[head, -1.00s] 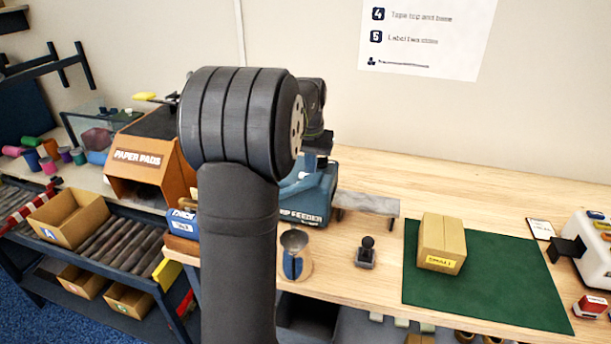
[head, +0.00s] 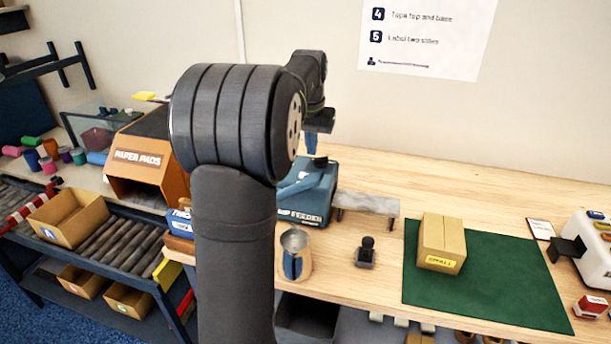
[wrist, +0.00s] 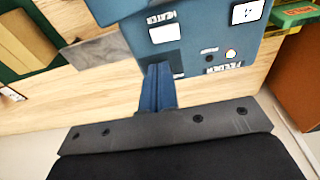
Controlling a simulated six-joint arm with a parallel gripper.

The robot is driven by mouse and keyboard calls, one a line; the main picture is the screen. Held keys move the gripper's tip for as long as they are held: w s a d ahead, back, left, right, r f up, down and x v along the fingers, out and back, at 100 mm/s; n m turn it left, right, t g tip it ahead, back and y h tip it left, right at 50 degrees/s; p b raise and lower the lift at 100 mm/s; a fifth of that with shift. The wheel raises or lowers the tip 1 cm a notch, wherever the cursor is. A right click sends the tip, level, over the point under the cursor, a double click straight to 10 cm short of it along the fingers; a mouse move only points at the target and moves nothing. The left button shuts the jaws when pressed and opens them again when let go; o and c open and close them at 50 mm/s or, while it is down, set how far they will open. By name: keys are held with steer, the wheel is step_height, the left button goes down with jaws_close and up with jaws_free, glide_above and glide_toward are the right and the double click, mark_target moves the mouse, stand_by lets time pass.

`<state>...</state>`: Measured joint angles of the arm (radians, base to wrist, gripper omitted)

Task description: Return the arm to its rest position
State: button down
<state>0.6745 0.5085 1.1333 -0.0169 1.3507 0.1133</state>
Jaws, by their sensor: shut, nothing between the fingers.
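My gripper (head: 312,145) is up over the teal tape feeder (head: 308,203), with its blue fingers pointing down. In the wrist view my gripper (wrist: 157,72) shows its blue fingers together and nothing between them. The feeder (wrist: 195,50) fills the upper middle of that view, just beyond the fingertips. I cannot tell from these views how large the gap to it is. My own dark arm hides part of the bench and the left side of the feeder.
A closed carton (head: 441,242) stands on a green mat (head: 490,290) at the right. A metal cup (head: 295,255) and a small black stamp (head: 366,252) stand near the front edge. The orange paper pads box (head: 145,160) is left of my arm. The bench behind the mat is clear.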

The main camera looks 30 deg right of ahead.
step_height(320, 180, down, 7)
steer(key=shift+r, duration=0.1)
stand_by(0.5)
steer(key=shift+r, duration=0.1)
steer(key=shift+r, duration=4.3)
steer(key=s+a+r+t+h, duration=0.1)
steer(key=a+r+h, duration=0.2)
steer(key=a, duration=0.4)
steer(key=shift+s, duration=0.4)
